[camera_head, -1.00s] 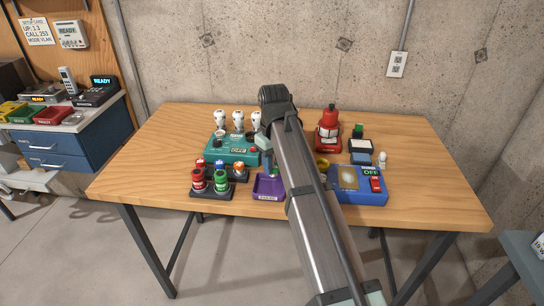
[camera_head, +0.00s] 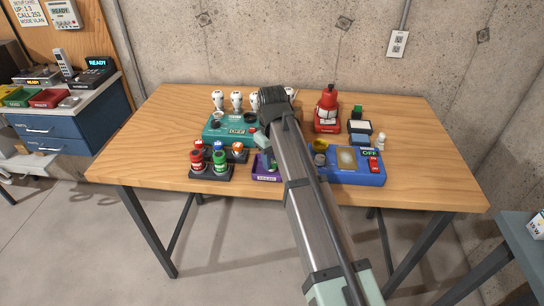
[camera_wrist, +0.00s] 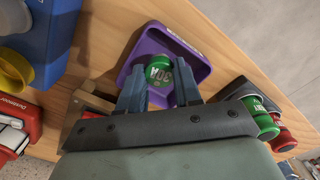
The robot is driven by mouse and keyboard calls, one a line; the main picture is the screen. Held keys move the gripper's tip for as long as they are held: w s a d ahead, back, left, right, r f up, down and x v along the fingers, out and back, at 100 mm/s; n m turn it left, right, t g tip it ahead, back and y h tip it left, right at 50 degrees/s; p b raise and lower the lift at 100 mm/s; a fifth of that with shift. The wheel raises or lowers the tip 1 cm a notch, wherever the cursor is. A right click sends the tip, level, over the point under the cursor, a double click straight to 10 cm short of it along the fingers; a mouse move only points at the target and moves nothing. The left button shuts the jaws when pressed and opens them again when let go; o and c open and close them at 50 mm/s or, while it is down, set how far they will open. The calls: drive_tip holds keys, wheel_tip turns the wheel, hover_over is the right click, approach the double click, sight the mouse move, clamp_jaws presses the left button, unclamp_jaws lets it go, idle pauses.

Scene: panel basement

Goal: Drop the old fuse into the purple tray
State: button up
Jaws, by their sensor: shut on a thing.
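The purple tray (camera_head: 258,171) lies near the front middle of the table, partly hidden behind my arm in the head view. In the wrist view the tray (camera_wrist: 201,72) lies right beyond my fingers. My gripper (camera_wrist: 161,92) is shut on a green fuse (camera_wrist: 159,70) with pale lettering on its end. The fuse shows against the tray's inside, between the fingers. I cannot tell whether it touches the tray floor. In the head view my gripper (camera_head: 268,158) is low over the tray, and the fuse is mostly hidden.
A dark rack with red and green fuses (camera_head: 220,160) stands left of the tray. A teal box (camera_head: 222,130) is behind it. A blue box with a yellow ring and red switch (camera_head: 362,178) is to the right. A red bottle (camera_head: 327,112) stands behind. The table's front edge is clear.

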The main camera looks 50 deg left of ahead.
drive_tip(key=o, duration=1.1)
drive_tip(key=shift+r, duration=0.1)
wheel_tip(320, 180, up, 14)
drive_tip(key=shift+d+f, duration=0.1)
drive_tip(key=shift+f, duration=0.15)
idle(0.8)
